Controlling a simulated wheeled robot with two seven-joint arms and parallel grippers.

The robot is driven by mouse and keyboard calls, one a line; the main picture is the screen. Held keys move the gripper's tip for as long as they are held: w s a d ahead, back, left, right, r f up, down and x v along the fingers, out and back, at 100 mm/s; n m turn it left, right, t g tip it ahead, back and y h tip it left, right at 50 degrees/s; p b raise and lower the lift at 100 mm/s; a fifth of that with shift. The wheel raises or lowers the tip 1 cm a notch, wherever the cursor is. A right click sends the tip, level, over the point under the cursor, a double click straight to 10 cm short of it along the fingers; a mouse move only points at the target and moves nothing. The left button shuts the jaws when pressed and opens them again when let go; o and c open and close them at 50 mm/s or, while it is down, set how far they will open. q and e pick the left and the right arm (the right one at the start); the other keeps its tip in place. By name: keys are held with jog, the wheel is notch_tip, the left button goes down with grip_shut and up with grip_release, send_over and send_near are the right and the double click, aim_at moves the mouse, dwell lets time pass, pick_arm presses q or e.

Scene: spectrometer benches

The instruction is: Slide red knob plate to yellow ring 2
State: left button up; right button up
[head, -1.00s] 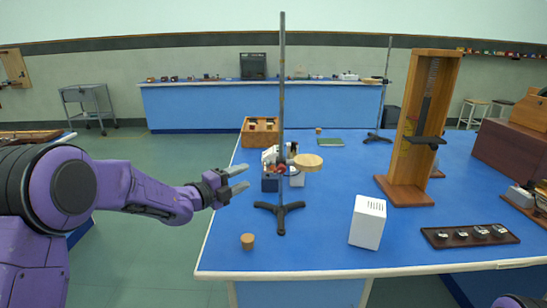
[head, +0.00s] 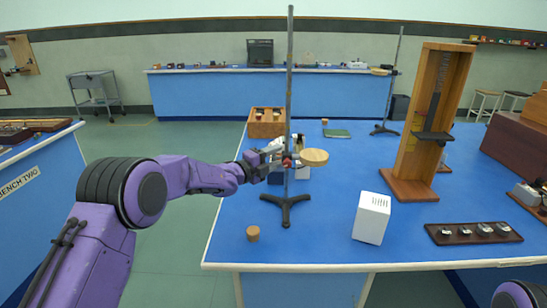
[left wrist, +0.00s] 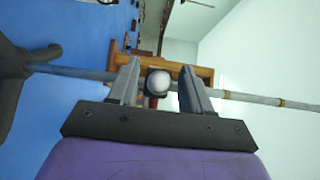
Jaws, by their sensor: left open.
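The near stand's upright rod (head: 289,75) rises from a dark tripod base (head: 286,203) on the blue bench. A round wooden plate (head: 315,157) sits on it low down, with a red knob (head: 287,162) at its clamp. My left gripper (head: 282,158) is at the rod, level with the plate. In the left wrist view, my left gripper (left wrist: 158,88) is open, with a pale round knob end (left wrist: 158,83) between its fingers, apparently not gripped. The rod crosses behind the fingers there, with a yellowish ring (left wrist: 282,102) towards its right end. My right gripper is not shown.
A wooden box (head: 266,128) stands behind the gripper. A cork-like cylinder (head: 253,233), a white block (head: 371,218) and a dark tray (head: 473,234) lie nearer. A tall wooden frame (head: 408,188) stands right. Bare bench (head: 315,235) lies between the cork and white block.

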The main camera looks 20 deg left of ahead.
pick_arm(q)
grip_shut()
notch_tip(320, 180, up, 10)
jog(key=p, duration=0.3)
grip_release()
jog(key=b+v, duration=0.3)
jog(key=v, duration=0.7)
jog(key=shift+s+a, duration=0.15)
jog(key=shift+s, duration=0.1)
